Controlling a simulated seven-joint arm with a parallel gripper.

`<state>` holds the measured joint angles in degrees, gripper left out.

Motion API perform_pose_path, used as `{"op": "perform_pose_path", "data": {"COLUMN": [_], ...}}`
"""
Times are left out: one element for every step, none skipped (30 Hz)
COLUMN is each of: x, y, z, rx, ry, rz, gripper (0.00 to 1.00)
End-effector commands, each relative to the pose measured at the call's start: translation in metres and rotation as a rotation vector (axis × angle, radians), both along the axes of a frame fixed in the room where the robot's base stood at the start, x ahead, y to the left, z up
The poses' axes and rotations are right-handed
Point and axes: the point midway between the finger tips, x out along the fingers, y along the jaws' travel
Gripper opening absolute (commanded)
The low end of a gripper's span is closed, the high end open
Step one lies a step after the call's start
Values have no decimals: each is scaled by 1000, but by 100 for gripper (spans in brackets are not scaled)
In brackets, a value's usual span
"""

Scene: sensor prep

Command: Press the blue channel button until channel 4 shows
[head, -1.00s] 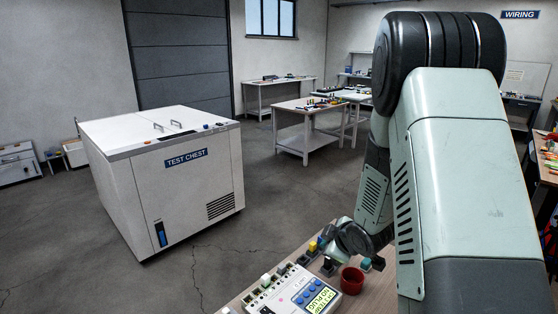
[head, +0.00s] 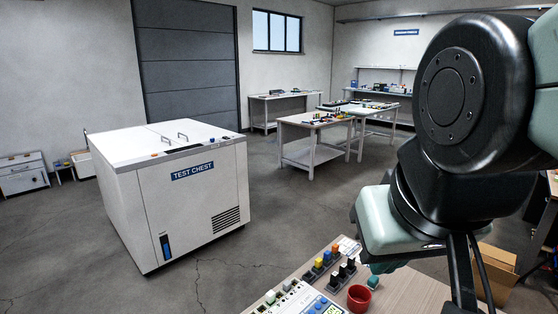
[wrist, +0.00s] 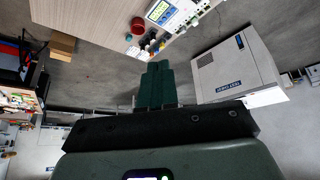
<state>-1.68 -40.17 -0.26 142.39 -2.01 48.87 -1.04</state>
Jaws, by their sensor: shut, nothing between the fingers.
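The white meter-like device (head: 292,302) sits on the bench at the bottom edge of the head view, partly cut off. Small blue buttons (head: 322,300) show on its top; I cannot tell which is the channel button. The device also shows in the wrist view (wrist: 182,21), at the top, with a lit display (wrist: 158,11) too small to read. My gripper (wrist: 155,66) is shut and empty in the wrist view, its dark green fingers apart from the device and the bench.
A red cup (head: 359,299) stands beside the device. Coloured plugs or blocks (head: 320,266) and dark holders (head: 343,273) stand behind it.

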Motion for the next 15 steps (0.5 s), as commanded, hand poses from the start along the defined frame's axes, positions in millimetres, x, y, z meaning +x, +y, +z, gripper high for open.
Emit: {"op": "perform_pose_path", "data": {"x": [-8, -11, -14, -15, -16, -16, -16, -16, -16, -16, -16, -15, -15, -15, -15], "y": [2, 3, 4, 5, 5, 5, 5, 5, 5, 5, 5, 5, 5, 5, 5], "z": [1, 1, 1, 1, 1, 1, 1, 1, 0, 1, 1, 1, 1, 1, 1], "rx": [14, 20, 27, 29, 31, 32, 32, 31, 31, 30, 30, 30, 29, 29, 29], "ry": [2, 6, 10, 12, 13, 14, 14, 14, 14, 14, 14, 14, 14, 13, 13], "rz": [-5, -8, -11, -13, -14, -14, -14, -14, -14, -13, -13, -13, -14, -14, -14], "gripper": [0, 0, 0, 0, 0, 0, 0, 0, 0, 0, 0, 0, 0, 0, 0]}}
